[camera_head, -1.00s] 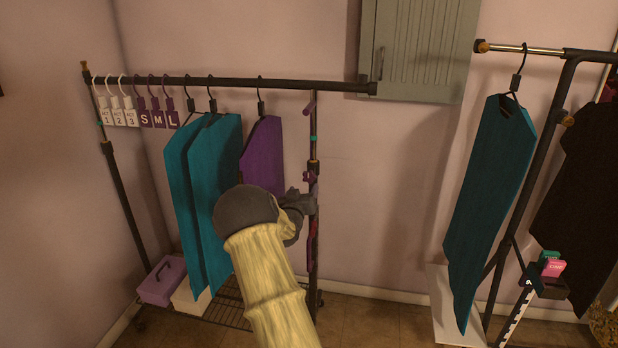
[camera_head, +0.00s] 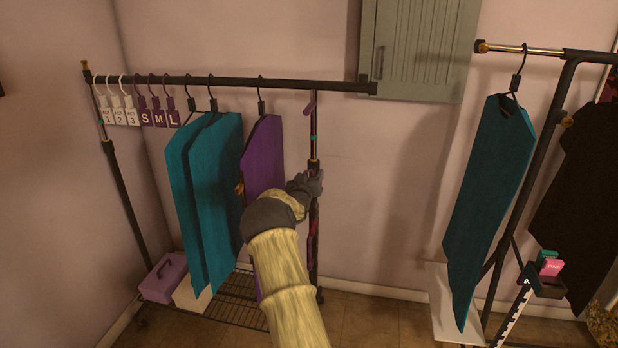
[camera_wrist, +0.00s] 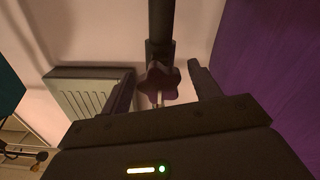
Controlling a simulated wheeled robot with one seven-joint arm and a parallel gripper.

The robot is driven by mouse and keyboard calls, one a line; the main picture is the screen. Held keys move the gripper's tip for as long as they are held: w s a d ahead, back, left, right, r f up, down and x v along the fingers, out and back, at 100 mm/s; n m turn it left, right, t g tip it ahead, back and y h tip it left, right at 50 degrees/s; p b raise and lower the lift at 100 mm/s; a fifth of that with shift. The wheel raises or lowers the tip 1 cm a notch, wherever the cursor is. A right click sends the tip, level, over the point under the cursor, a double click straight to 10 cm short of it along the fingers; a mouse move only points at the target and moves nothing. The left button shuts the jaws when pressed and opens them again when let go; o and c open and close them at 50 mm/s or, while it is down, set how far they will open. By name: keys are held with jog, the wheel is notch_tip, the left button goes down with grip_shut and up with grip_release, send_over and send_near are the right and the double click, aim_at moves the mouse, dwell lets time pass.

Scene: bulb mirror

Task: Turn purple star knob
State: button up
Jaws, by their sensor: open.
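The purple star knob (camera_wrist: 161,82) shows in the wrist view on the dark upright post (camera_wrist: 160,30) of the garment rack. It sits between the two fingers of my gripper (camera_wrist: 160,90), which are open to either side of it. In the head view my gripper (camera_head: 308,180) is at the rack's right post (camera_head: 314,140), at about mid-height. The knob is mostly hidden there behind my gripper. I cannot tell from these views whether a finger touches the knob.
A purple garment (camera_head: 263,150) hangs just left of my gripper and fills the right of the wrist view. Teal garments (camera_head: 212,190) hang further left. A grey cabinet (camera_head: 420,50) is on the wall. A second rack with a teal garment (camera_head: 490,200) stands at right.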

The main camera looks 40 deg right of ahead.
jog(key=shift+c, duration=0.4)
jog(key=c, duration=0.9)
jog(key=shift+n, duration=0.4)
jog(key=n+b, duration=0.1)
jog(key=n, duration=0.2)
jog(key=shift+a+f, duration=0.1)
jog(key=n+b, duration=0.2)
jog(key=n, duration=0.4)
jog(key=n+b, duration=0.3)
jog(key=n, duration=0.2)
jog(key=shift+f, duration=0.1)
jog(key=n+b, duration=0.3)
jog(key=n, duration=0.2)
